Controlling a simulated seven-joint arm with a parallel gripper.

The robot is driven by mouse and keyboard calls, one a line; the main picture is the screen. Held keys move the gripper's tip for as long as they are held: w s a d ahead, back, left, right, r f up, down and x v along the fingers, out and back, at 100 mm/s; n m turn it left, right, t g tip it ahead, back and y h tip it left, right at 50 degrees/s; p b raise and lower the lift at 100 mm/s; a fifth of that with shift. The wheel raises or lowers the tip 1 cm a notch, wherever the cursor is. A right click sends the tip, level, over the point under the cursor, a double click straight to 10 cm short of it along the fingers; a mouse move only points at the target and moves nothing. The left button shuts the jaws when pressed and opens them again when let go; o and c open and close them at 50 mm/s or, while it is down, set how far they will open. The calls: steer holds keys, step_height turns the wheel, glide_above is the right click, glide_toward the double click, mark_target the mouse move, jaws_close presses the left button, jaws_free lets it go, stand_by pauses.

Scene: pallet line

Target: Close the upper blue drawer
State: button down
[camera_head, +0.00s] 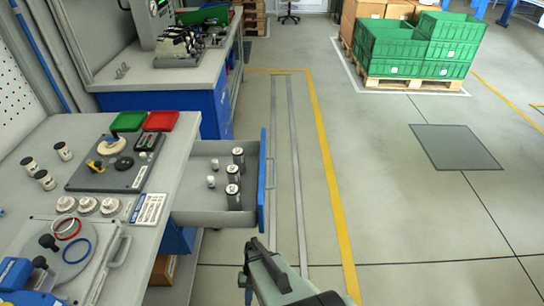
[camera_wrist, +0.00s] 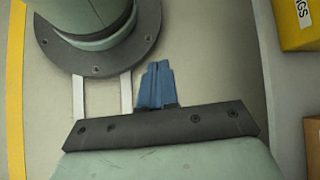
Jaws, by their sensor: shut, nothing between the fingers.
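The upper blue drawer stands pulled out from under the workbench in the head view, its blue front panel (camera_head: 262,182) facing right. Its grey tray holds three dark cylinders (camera_head: 233,195) with pale tops and two small white pieces (camera_head: 211,181). My arm shows at the bottom of the head view, nearer than the drawer front and apart from it in the picture. In the wrist view my gripper (camera_wrist: 157,66) has its blue fingers together with nothing between them, above bare floor. The drawer does not show in the wrist view.
The workbench top (camera_head: 190,135) carries several jars, discs, a dark fixture plate and red and green trays. Floor right of the drawer is clear, with a yellow line (camera_head: 325,170). Green crates (camera_head: 390,45) stand on a pallet behind. A yellow box (camera_wrist: 298,22) shows in the wrist view.

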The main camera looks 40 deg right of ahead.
steer(key=w+d+r+m+t+y, duration=0.1)
steer(key=w+d+m+t, duration=0.1)
steer(key=w+d, duration=0.3)
steer(key=w+d+r+m+t, duration=0.1)
steer(key=w+d+t, duration=0.1)
steer(key=d, duration=0.5)
steer(key=w+d+r+t+h, duration=0.1)
steer(key=w+d+r+t, duration=0.1)
steer(key=w+d+r, duration=0.35)
steer(key=w+d+r+t+h, duration=0.1)
steer(key=w+d+r+h, duration=0.1)
steer(key=d+r, duration=0.6)
steer(key=w+d+r+n+t+h, duration=0.15)
steer(key=d+r, duration=0.35)
steer(key=r, duration=0.5)
steer(key=d+r+t+h, duration=0.1)
steer(key=d+r+t, duration=0.1)
steer(key=d+r, duration=0.55)
steer(key=w+d+r+n+t+h, duration=0.15)
steer(key=d+r, duration=0.25)
steer(key=r, duration=0.7)
steer(key=w+a+f, duration=0.3)
steer(key=w+f, duration=0.4)
steer(key=shift+w+a+f+m+t, duration=0.3)
steer(key=shift+w+a+f, duration=0.05)
steer(key=shift+w, duration=0.05)
